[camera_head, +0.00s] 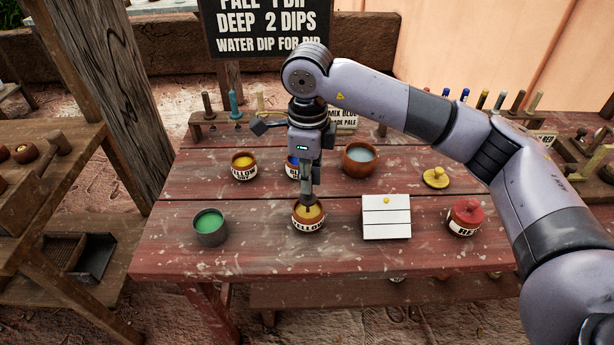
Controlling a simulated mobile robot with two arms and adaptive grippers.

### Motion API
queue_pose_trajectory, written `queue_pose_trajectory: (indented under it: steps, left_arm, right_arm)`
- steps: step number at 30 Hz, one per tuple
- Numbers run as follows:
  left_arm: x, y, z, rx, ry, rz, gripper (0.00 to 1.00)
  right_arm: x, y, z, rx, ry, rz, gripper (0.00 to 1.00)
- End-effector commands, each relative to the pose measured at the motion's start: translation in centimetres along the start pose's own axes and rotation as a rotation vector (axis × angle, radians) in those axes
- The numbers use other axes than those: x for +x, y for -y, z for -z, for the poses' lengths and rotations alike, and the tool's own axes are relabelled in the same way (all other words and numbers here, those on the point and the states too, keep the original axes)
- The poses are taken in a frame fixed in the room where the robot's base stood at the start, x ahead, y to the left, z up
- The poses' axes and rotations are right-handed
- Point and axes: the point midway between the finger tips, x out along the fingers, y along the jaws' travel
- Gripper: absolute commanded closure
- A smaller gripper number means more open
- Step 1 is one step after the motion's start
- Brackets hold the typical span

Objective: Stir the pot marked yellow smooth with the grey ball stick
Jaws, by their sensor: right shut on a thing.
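A small pot lettered yellow (309,228) stands at the front middle of the red table, open, with yellow glaze inside. My right gripper (308,197) points straight down over it, its tips at the pot's mouth. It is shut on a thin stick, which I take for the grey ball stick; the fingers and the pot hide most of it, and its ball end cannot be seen. A second pot lettered yellow (243,170) stands behind and to the left, also open with yellow glaze. My left gripper is out of view.
A green-filled cup (210,234) stands left; a lined white board (386,230) and red-lidded pot (464,217) stand right. Behind are a partly hidden blue-lettered pot (291,171), a brown bowl (358,169), a yellow lid (435,179) and a tool rack (217,131).

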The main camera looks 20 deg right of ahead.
Motion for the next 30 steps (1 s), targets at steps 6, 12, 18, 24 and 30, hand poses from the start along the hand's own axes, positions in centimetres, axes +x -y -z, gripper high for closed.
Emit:
queue_pose_trajectory:
  steps: [6,12,18,24,30]
  left_arm:
    - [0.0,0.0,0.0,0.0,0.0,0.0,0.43]
    - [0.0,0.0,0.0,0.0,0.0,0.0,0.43]
    - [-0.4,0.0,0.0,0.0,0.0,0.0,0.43]
    - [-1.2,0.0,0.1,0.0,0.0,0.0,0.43]
    - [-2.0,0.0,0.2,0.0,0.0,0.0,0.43]
  right_arm:
    - [0.0,0.0,0.0,0.0,0.0,0.0,1.0]
    - [0.0,0.0,0.0,0.0,0.0,0.0,1.0]
    - [-0.7,0.0,0.0,0.0,0.001,0.0,1.0]
    - [-2.1,0.0,0.0,0.0,0.0,0.0,1.0]
    - [-3.5,0.0,0.0,0.0,0.0,0.001,1.0]
